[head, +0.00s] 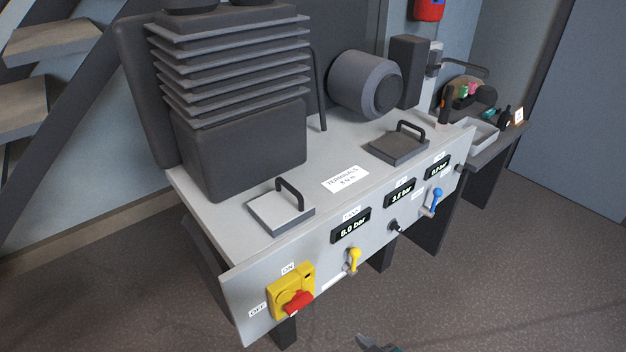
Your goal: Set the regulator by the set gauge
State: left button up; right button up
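Three dark digital gauges sit on the sloping front panel. The left gauge (351,227) reads about 8.0 bar. The middle gauge (400,193) seems to read 3.5 bar, and the right gauge (436,169) seems to read 0.0 bar. Their small labels are too blurred to tell which is the set gauge. A small black knob (395,226), likely the regulator, sits below the middle gauge; nothing touches it. A dark tip, perhaps of my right gripper (378,344), shows at the bottom edge, well below the panel. Its fingers cannot be made out. My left gripper is out of view.
A yellow lever (353,261) and a blue lever (435,202) flank the knob. A yellow switch with a red handle (298,303) is at the panel's left end. Two handled lids (280,212) and a ribbed dark block (245,145) stand on top. The floor in front is clear.

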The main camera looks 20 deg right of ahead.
aim_at(394, 226)
jog(key=z, duration=1.25)
jog(key=i+l, duration=0.3)
jog(key=l, duration=0.15)
jog(key=i+l, duration=0.25)
jog(key=l, duration=0.25)
jog(key=i+l, duration=0.3)
jog(key=l, duration=0.15)
jog(key=i+l, duration=0.3)
jog(key=l, duration=0.15)
jog(key=i+l+z, duration=0.1)
jog(key=i+l, duration=0.2)
jog(key=l, duration=0.2)
